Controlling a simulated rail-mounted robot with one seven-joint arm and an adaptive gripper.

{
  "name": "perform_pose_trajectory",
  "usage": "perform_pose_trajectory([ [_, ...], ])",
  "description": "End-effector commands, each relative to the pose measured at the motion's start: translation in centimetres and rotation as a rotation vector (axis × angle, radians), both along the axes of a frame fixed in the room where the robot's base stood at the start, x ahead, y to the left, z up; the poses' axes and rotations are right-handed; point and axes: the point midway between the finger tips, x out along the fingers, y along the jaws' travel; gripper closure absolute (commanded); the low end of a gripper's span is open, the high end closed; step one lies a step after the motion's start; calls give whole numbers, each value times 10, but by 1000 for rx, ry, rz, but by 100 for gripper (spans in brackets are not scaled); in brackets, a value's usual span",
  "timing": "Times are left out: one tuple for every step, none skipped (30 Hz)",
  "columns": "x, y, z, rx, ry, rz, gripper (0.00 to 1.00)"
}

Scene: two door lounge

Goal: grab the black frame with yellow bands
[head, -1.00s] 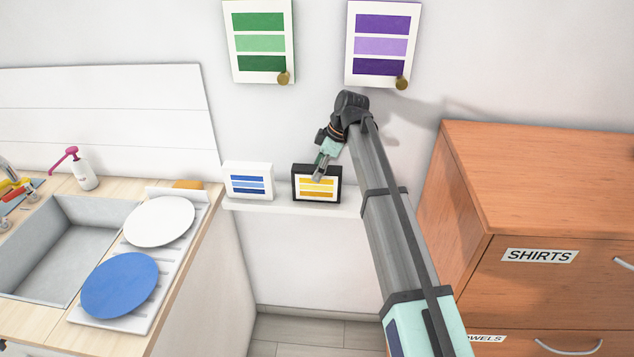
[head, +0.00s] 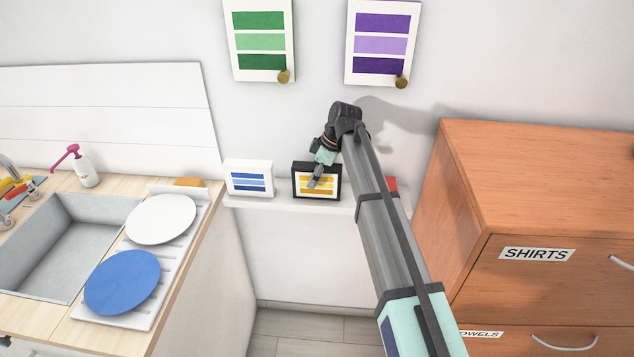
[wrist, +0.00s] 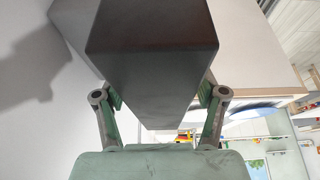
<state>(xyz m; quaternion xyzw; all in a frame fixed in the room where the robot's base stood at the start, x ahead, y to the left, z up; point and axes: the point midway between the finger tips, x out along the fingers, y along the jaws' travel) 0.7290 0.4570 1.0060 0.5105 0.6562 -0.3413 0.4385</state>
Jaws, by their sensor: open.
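The black frame with yellow bands (head: 333,182) stands upright on a narrow white shelf (head: 290,204) against the wall. My gripper (head: 315,183) is in front of it in the head view and covers part of its left half. In the wrist view, a dark block that appears to be the black frame (wrist: 150,50) fills the top middle. The open fingers of my gripper (wrist: 160,98) show on either side of its lower part. Whether they touch it, I cannot tell.
A white frame with blue bands (head: 249,179) stands close on the left. A red thing (head: 391,184) is partly hidden behind my arm. Green (head: 261,40) and purple (head: 382,43) pictures hang above. A wooden drawer unit (head: 540,190) stands at right, a sink counter (head: 90,320) at left.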

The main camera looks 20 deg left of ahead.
Motion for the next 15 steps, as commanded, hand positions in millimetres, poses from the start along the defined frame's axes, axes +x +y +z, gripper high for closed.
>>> perform_pose_trajectory([
  [0, 0, -1, 0, 0, 0, 29],
  [0, 0, -1, 0, 0, 0, 29],
  [0, 0, -1, 0, 0, 0, 29],
  [0, 0, -1, 0, 0, 0, 29],
  [0, 0, -1, 0, 0, 0, 29],
  [0, 0, -1, 0, 0, 0, 29],
  [0, 0, -1, 0, 0, 0, 29],
  [0, 0, -1, 0, 0, 0, 29],
  [0, 0, -1, 0, 0, 0, 29],
  [0, 0, -1, 0, 0, 0, 29],
  [0, 0, -1, 0, 0, 0, 29],
  [0, 0, -1, 0, 0, 0, 40],
  [0, 0, -1, 0, 0, 0, 50],
  [0, 0, -1, 0, 0, 0, 61],
  [0, 0, -1, 0, 1, 0, 75],
])
